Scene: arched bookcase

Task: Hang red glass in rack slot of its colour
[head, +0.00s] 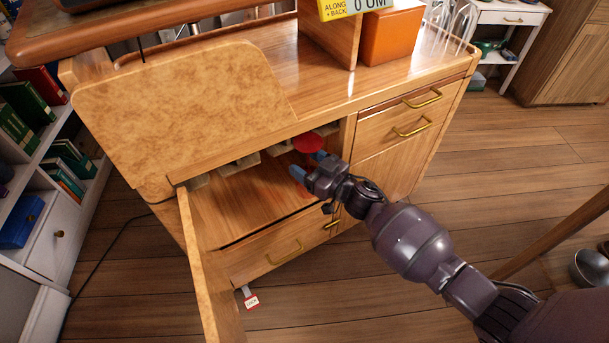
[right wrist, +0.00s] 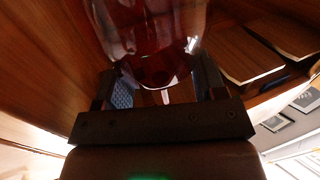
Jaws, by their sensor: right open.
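The red glass (head: 308,142) shows in the head view as a red shape just under the cabinet's top edge, at the right of the open compartment. In the right wrist view the red glass (right wrist: 150,40) is see-through and sits at and beyond the fingertips. My right gripper (head: 309,164) is open, its blue-tipped fingers close to the glass; in the wrist view the gripper (right wrist: 163,92) has a finger on each side. Rack rails (head: 245,160) show as pale pieces under the top, and as wooden strips (right wrist: 252,58) in the wrist view. Whether the glass rests in a slot is hidden.
A hinged wooden panel (head: 185,105) slopes over the compartment's left, and an open door (head: 205,270) stands at its left front. Drawers with brass handles (head: 412,128) are at the right. Clear glasses (head: 450,25) stand on top.

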